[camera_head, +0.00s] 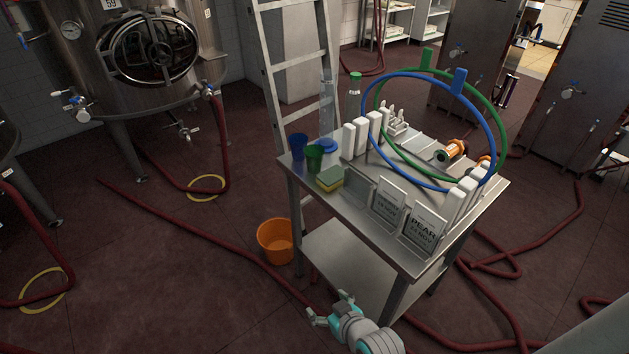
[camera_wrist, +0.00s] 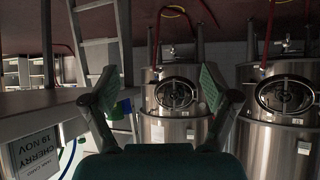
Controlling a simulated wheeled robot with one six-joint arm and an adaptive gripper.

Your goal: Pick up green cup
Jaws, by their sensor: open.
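The green cup (camera_head: 314,158) stands upright on the left end of the metal table (camera_head: 388,242), close to a blue cup (camera_head: 298,146). My gripper (camera_head: 332,308) is low in front of the table, well apart from the cup and lower than the tabletop. Its two fingers (camera_wrist: 159,88) are spread and empty in the wrist view. That view is upside down; a bit of the green cup (camera_wrist: 116,114) shows beside the left finger, partly hidden by it, with blue next to it.
A green and yellow sponge (camera_head: 330,179) lies just in front of the cup. White blocks, label signs (camera_head: 424,229) and blue and green hoops crowd the rest of the tabletop. A ladder (camera_head: 275,75) stands behind; an orange bucket (camera_head: 275,240) and red hoses lie on the floor.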

